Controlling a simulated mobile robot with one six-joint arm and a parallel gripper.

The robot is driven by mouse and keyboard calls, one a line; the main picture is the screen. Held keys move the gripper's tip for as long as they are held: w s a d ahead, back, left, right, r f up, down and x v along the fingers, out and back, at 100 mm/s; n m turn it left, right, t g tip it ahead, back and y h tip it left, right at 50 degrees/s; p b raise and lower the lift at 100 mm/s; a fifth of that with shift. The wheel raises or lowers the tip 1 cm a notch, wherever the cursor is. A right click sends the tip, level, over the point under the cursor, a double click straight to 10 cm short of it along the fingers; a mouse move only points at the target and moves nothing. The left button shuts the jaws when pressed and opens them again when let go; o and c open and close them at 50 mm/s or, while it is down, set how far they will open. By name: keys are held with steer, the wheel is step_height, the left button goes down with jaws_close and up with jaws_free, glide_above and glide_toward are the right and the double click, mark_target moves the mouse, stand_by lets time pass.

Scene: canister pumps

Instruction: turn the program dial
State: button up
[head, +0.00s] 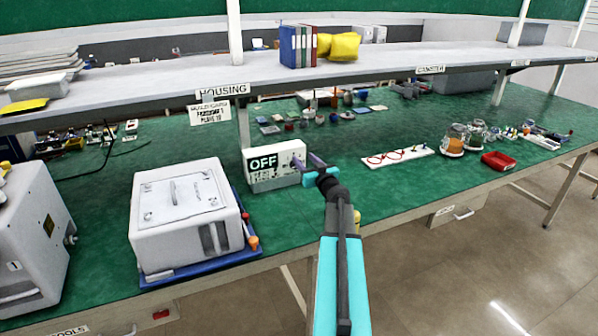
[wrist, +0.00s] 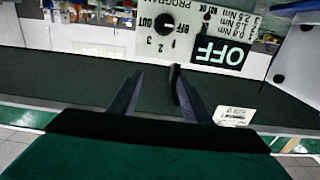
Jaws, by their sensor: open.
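The program dial (wrist: 165,23) is a dark round knob on a white control box (wrist: 120,36) in the wrist view. The marks 1, 2, 3, OUT and OFF stand around it, upside down here. A dark display (wrist: 221,52) beside it reads OFF. The white box (head: 261,181) also shows in the head view, standing on the green bench. My gripper (wrist: 154,74) is open and empty, its two fingers apart and pointing toward the box face below the dial in the picture. In the head view my gripper (head: 306,163) is at the box's right end, and I cannot make out the dial there.
A white lidded housing (head: 183,211) on a blue tray stands left of the box. A white strip with red rings (head: 397,156) lies to the right, with glass jars (head: 455,139) beyond. A shelf (head: 350,71) runs above the bench.

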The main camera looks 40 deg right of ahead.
steer(key=shift+s+d+f, duration=0.1)
steer(key=shift+d+f, duration=0.05)
steer(key=shift+f, duration=0.05)
steer(key=shift+w+f+p, duration=0.5)
steer(key=shift+f+p, duration=0.65)
steer(key=shift+f, duration=2.6)
steer(key=p+x, duration=0.3)
steer(key=x, duration=0.3)
steer(key=shift+w+d, duration=0.2)
steer(key=shift+c, duration=0.4)
steer(key=c, duration=1)
steer(key=shift+o, duration=0.2)
steer(key=shift+f, duration=0.1)
steer(key=shift+b, duration=0.35)
